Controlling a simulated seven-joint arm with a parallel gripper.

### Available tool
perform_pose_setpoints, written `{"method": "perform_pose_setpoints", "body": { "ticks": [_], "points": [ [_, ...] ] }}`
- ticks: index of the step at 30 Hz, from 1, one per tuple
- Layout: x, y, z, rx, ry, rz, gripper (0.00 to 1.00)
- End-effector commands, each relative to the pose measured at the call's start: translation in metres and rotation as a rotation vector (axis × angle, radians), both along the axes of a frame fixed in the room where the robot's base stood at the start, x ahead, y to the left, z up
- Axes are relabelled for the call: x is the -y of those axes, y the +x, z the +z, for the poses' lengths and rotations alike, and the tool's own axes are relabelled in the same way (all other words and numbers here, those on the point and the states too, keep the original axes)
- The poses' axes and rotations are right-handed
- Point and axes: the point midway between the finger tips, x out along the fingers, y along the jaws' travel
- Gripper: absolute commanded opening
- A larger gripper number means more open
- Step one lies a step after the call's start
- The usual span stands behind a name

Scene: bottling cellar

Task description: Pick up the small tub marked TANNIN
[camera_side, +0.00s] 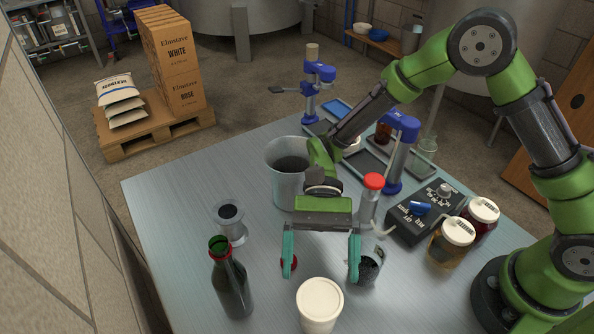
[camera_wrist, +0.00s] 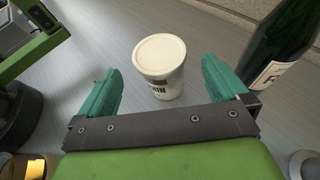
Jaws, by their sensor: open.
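The small white tub (camera_side: 319,306) stands upright near the front edge of the table, with a cream lid. In the wrist view the tub (camera_wrist: 160,65) shows dark lettering on its side, partly turned away, ending in what looks like "NIN". My gripper (camera_side: 321,268) is open and empty, its two teal fingers pointing down behind the tub in the side view. In the wrist view the tub stands beyond and between the fingertips of my gripper (camera_wrist: 162,75), and no finger appears to touch it.
A dark green bottle (camera_side: 232,280) stands left of the tub, also close in the wrist view (camera_wrist: 283,40). A glass of dark contents (camera_side: 367,268) is beside my right finger. A metal bucket (camera_side: 284,190), two lidded jars (camera_side: 451,243) and a black control box (camera_side: 424,215) stand further back.

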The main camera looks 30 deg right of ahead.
Motion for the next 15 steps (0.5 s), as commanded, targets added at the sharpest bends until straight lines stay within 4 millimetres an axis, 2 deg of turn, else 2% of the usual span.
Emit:
{"method": "perform_pose_setpoints", "body": {
  "ticks": [9,15],
  "points": [
    [-0.023,-0.031,-0.016,0.0,-0.003,0.003,1.0],
    [-0.033,-0.044,-0.023,0.003,-0.002,0.001,1.0]
  ]
}}
